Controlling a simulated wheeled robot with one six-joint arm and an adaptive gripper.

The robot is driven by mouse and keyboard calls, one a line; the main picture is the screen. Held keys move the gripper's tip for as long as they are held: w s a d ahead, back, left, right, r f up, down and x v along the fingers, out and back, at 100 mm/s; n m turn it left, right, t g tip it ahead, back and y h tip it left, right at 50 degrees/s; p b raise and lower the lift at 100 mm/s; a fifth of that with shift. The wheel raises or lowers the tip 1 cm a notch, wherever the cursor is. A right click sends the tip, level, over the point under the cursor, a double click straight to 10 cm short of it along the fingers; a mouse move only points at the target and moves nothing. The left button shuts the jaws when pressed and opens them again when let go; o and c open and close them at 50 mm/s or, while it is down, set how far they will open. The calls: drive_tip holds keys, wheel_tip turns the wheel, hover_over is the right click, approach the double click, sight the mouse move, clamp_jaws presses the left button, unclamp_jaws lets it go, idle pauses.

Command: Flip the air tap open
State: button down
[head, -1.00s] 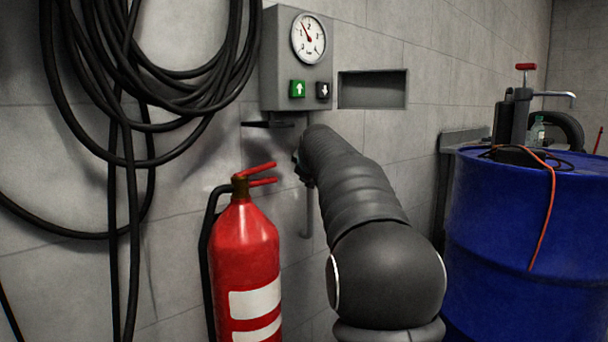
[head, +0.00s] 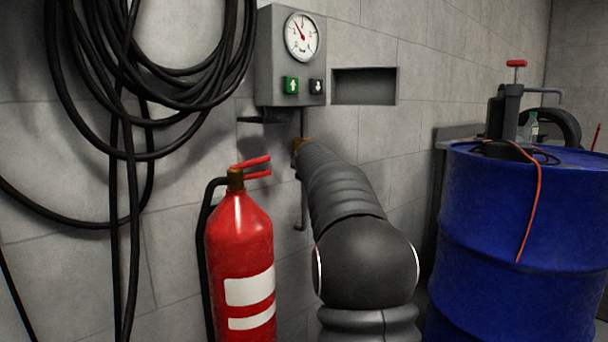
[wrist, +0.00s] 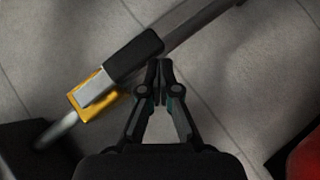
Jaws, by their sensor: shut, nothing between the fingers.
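The air tap has a brass-yellow body (wrist: 92,96) on a thin grey pipe (wrist: 195,28) in the wrist view. Its lever has a metal stem and a black grip (wrist: 134,58), which appears to lie along the pipe. My gripper (wrist: 160,68) is shut and empty, its fingertips close beside the free end of the black grip; I cannot tell whether they touch it. In the head view a bit of the brass tap (head: 299,144) shows below the gauge box, and my arm hides the rest of it and my gripper.
A grey box (head: 265,60) with a gauge and two buttons hangs above the tap. A red fire extinguisher (head: 238,245) stands left of my arm, and black hose coils (head: 130,80) hang further left. A blue drum (head: 520,220) stands to the right.

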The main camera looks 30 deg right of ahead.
drive_tip(key=shift+d+f, duration=0.15)
drive_tip(key=shift+f, duration=0.05)
idle(0.5)
drive_tip(key=s+a+b, duration=0.2)
drive_tip(key=s+a, duration=0.7)
drive_tip(key=shift+s+a+r+b, duration=0.15)
drive_tip(key=shift+s+a+b, duration=0.05)
drive_tip(key=shift+b, duration=0.15)
idle(0.4)
